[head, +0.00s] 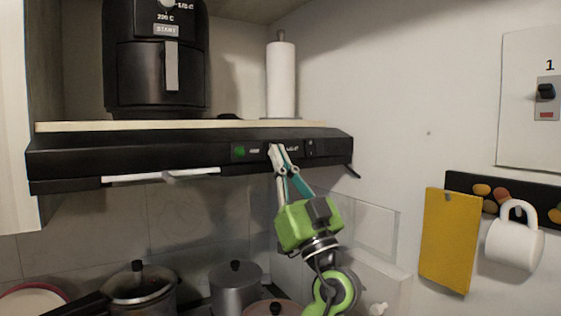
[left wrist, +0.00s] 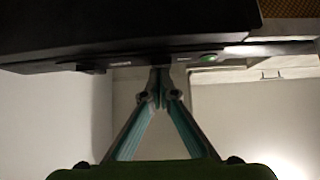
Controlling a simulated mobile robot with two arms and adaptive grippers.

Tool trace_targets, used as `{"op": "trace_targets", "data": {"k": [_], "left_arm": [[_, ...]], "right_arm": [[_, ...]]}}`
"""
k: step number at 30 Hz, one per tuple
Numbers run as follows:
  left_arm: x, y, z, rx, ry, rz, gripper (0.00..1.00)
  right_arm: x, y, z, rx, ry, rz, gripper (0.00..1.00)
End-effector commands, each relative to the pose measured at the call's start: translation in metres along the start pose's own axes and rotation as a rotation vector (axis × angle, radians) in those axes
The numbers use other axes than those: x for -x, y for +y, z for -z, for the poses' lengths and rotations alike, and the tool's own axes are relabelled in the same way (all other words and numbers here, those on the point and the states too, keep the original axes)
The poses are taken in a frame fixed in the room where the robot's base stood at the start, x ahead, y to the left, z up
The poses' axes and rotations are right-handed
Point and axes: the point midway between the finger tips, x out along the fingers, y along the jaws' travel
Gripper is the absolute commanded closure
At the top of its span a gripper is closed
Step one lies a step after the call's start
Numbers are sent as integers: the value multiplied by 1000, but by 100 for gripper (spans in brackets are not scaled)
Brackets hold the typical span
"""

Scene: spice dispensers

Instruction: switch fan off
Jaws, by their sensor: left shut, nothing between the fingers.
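The fan is a black range hood (head: 80,157) under the shelf in the head view. Its front panel has a green light (head: 240,152) and small switches, one of them at the panel's right part (head: 311,147). My left gripper (head: 275,148) is shut and empty, with its fingertips at the panel just right of the green light. They cover part of the panel. In the left wrist view the closed fingertips (left wrist: 160,72) meet at the hood's edge (left wrist: 130,40), beside the green light (left wrist: 208,57). I cannot tell whether they touch a switch. My right gripper is not in view.
Above the hood, an air fryer (head: 157,75) and a paper roll (head: 281,80) stand on the shelf. Pots (head: 236,287) stand below. On the right wall are a yellow board (head: 448,240), a white mug (head: 515,245) and a wall switch (head: 546,92).

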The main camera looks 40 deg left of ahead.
Motion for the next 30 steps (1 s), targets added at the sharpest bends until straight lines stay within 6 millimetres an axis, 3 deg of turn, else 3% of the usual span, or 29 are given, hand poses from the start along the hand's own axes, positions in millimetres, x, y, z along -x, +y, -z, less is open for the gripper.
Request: {"op": "trace_targets", "data": {"k": [16,21,30], "left_arm": [[103,1,2,0,2,-5,100],[117,1,3,0,4,-3,100],[119,0,4,1,5,-2,100]], "right_arm": [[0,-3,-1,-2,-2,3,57],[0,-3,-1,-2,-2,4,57],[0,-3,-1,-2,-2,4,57]]}}
